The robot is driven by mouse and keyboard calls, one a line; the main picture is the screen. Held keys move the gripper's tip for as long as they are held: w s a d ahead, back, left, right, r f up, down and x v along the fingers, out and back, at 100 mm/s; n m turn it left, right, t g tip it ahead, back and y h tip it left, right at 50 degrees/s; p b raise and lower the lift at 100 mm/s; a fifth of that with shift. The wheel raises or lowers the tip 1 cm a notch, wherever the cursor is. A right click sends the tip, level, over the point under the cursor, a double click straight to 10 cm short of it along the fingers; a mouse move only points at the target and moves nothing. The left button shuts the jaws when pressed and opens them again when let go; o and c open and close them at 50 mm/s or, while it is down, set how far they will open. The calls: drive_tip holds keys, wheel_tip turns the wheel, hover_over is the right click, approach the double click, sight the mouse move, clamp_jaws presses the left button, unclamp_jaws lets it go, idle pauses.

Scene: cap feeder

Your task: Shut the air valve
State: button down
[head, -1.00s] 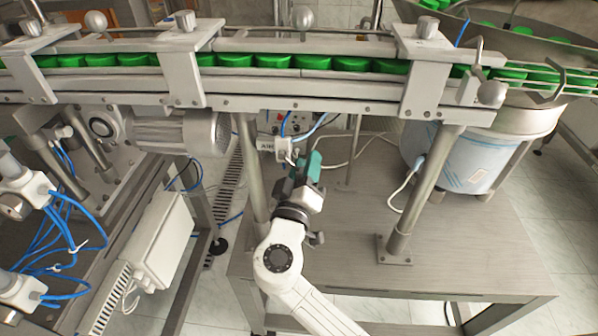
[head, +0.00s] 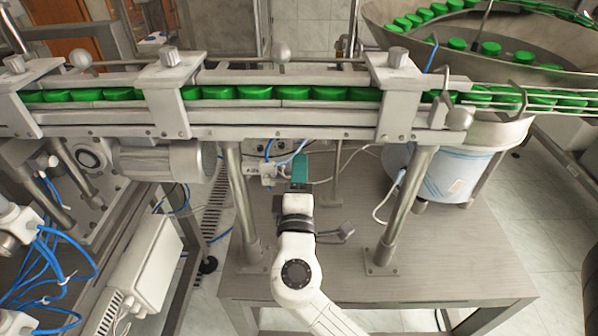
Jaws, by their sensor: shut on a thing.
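The air valve (head: 266,180) is under the conveyor, beside a small white label plate (head: 253,170) that seems to read AIR. My gripper (head: 299,173) reaches in from below, just right of the label, with a teal part at its tip. It is shut on the valve's handle, as far as the view shows. The handle itself is hidden behind my gripper, and its angle cannot be made out.
The conveyor (head: 250,115) with a row of green caps crosses above my gripper. Steel legs (head: 238,205) and (head: 400,215) stand on either side of my arm on the grey table (head: 470,265). A cap bowl (head: 480,45) is at the upper right.

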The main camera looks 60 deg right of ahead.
drive_tip(key=shift+r+n, duration=0.25)
drive_tip(key=shift+n, duration=0.25)
drive_tip(key=c, duration=0.8)
unclamp_jaws()
drive_tip(key=shift+s+a+f, duration=0.2)
drive_tip(key=shift+a, duration=0.25)
drive_tip(key=shift+b+v, duration=1.5)
drive_tip(key=shift+v, duration=3.4)
drive_tip(key=shift+s+d, duration=0.1)
